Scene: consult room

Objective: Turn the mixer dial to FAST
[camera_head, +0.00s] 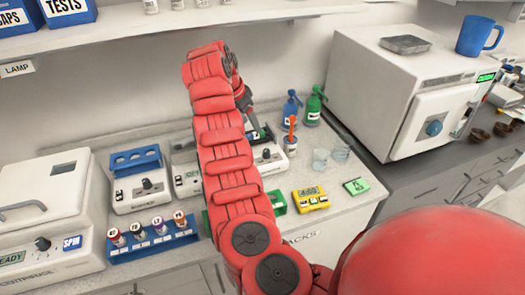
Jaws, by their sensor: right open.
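My right arm, red and segmented, rises through the middle of the view and bends over at the top. Its dark right gripper (259,132) is open and points down at a white device (272,165) with a black dial (266,154). The fingers are close to the dial; I cannot tell whether they touch it. The arm hides part of this bench area, including most of another white device (186,178) with a small display. A white device (140,199) with a blue rack on top also has a black knob (147,184). No readable label shows which is the mixer. My left gripper is out of view.
A white centrifuge (50,205) stands at left, beside a blue rack (152,244) of several tubes. A yellow device (310,199) and glass beakers (330,158) lie right. A shelf (200,22) runs above.

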